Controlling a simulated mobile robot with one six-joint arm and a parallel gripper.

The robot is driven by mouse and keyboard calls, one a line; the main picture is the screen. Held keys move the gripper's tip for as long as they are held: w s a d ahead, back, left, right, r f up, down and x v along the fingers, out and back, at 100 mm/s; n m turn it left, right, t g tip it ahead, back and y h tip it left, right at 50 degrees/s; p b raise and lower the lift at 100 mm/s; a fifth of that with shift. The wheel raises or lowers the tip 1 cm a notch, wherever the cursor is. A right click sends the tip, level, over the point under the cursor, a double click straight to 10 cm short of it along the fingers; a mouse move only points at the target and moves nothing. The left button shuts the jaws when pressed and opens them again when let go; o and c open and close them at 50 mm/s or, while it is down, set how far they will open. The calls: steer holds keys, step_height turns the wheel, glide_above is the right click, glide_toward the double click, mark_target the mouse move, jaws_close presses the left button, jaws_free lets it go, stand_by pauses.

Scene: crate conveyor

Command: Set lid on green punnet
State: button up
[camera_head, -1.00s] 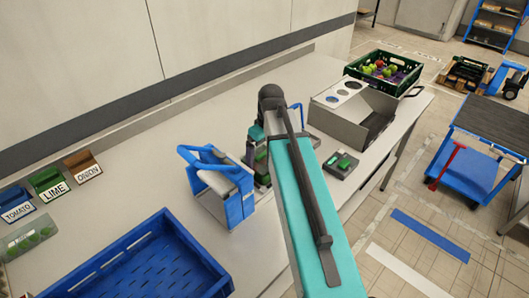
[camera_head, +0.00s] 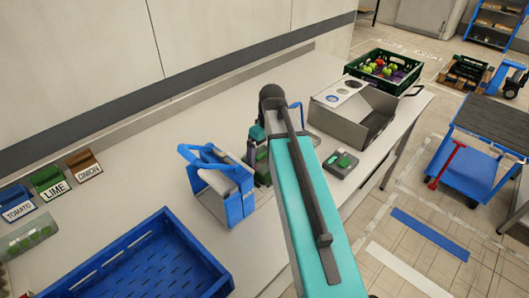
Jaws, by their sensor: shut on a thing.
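My gripper (camera_head: 251,157) is small and mostly hidden behind my own teal arm, between the blue-framed stand and the grey scale. It is shut, and what it holds is barely visible; I take it to be the lid, but its outline cannot be made out. A green thing (camera_head: 262,166) shows partly beside my arm, below the gripper; it may be the green punnet. Whether the held thing touches it cannot be told. A clear punnet with green fruit (camera_head: 33,238) stands at the far left.
A blue crate (camera_head: 178,226) fills the front left. A blue-framed stand with a roll (camera_head: 222,185) is close left of my gripper. Label holders (camera_head: 50,182) stand at left.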

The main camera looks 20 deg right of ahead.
steer(key=shift+s+f, duration=0.1)
steer(key=shift+s, duration=0.05)
steer(key=o, duration=0.6)
steer(key=shift+o, duration=0.2)
steer(key=shift+r+p, duration=2.45)
steer(key=shift+r, duration=1.15)
steer(key=shift+d, duration=0.1)
